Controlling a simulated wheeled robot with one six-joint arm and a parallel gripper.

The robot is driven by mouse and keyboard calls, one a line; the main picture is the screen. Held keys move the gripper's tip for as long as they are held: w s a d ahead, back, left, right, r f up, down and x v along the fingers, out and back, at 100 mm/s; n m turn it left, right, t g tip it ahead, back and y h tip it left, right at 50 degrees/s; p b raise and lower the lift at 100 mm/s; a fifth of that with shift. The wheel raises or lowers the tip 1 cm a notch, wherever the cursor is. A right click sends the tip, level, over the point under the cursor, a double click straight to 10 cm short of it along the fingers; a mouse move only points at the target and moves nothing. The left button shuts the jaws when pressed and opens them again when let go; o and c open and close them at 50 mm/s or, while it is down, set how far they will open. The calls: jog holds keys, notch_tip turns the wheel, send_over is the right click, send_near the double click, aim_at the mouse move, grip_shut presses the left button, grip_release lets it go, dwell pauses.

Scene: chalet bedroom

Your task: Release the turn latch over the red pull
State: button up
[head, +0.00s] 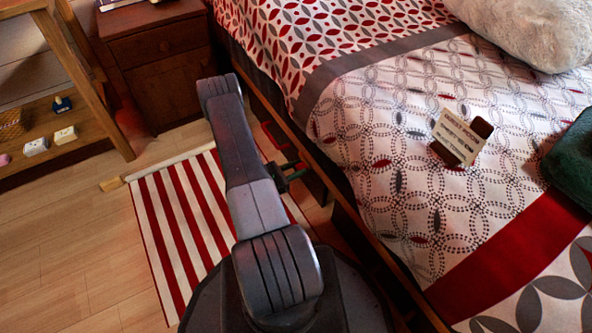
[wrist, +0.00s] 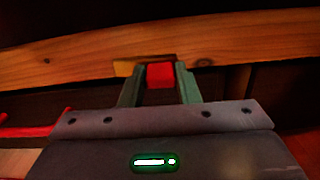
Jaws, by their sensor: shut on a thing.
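In the wrist view, my gripper (wrist: 160,84) has its two grey-green fingers on either side of a small red block, which looks like the red pull (wrist: 160,75). The fingers are shut on it, in front of a wooden rail (wrist: 70,66). A short yellowish piece (wrist: 125,68), perhaps the turn latch, shows at the rail's lower edge, just above and left of the pull; its full shape is hidden. In the head view, my gripper (head: 292,172) is low against the side of the bed, and the pull and latch cannot be made out.
The bed (head: 400,130) fills the right, with a card (head: 461,138) standing on its cover. A red-and-white striped rug (head: 170,215) lies under my arm. A nightstand (head: 160,60) and a wooden shelf (head: 75,105) stand at the left. Open floor (head: 65,240) lies at the lower left.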

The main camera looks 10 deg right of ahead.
jog(key=shift+r+n, duration=0.15)
jog(key=shift+n, duration=0.15)
jog(key=o, duration=1)
jog(key=p+v, duration=0.3)
jog(key=v, duration=1.1)
jog(key=shift+p, duration=0.35)
jog(key=shift+d, duration=0.15)
jog(key=b+x, duration=0.3)
jog(key=x, duration=1)
jog(key=shift+w+d+b, duration=0.2)
jog(key=shift+d+b, duration=0.1)
jog(key=shift+b, duration=0.05)
